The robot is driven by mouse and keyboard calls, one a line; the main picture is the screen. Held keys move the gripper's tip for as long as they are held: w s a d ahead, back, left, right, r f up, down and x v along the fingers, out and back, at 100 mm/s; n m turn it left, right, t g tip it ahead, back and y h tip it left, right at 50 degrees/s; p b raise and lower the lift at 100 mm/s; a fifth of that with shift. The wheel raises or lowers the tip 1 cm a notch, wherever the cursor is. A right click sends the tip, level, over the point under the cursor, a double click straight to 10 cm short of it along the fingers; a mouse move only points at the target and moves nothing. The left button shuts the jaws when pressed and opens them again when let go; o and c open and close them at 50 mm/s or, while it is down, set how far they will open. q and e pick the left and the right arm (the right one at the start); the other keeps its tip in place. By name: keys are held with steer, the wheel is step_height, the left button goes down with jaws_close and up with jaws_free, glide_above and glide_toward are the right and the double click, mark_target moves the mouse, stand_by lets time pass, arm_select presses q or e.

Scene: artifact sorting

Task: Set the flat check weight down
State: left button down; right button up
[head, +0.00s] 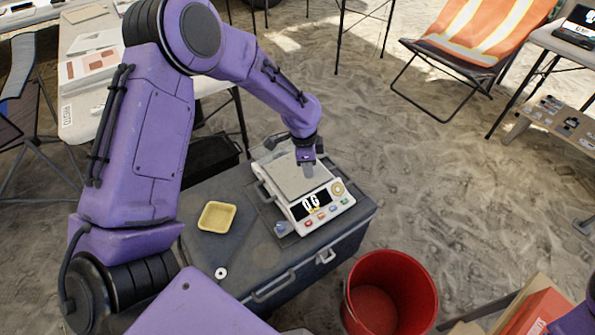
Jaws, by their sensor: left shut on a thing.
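My left gripper (307,160) reaches in over the right part of the scale's pan and points down. It is shut on a small grey thing (308,170), which I take for the flat check weight; the fingers hide much of it. The white scale (330,208) has a grey pan and a dark display that reads 0 G. It stands on a dark grey case (345,240). I cannot tell whether the grey thing touches the pan. Only a piece of my right arm shows at the bottom right; its gripper is out of view.
A yellow tray (217,217) and a small pale ring (221,273) lie on the case left of the scale. A small clear piece (283,229) lies by the scale's front left corner. A red bucket (390,292) stands on the sand right of the case.

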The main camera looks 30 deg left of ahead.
arm_select(q)
steer(key=w+a+f, duration=0.4)
steer(key=w+a, duration=0.1)
steer(key=a, duration=0.1)
steer(key=b, duration=0.1)
glide_above(298, 171)
steer(key=f, duration=0.5)
steer(key=shift+s+a+f, duration=0.1)
steer(key=shift+s+a, duration=0.05)
steer(key=shift+a, duration=0.1)
steer(key=shift+f, duration=1.35)
steer(key=shift+d+f+b, duration=0.1)
steer(key=shift+f+b, duration=0.05)
steer(key=shift+b, duration=0.15)
steer(key=c, duration=1.4)
jaws_free()
steer(key=o, duration=0.4)
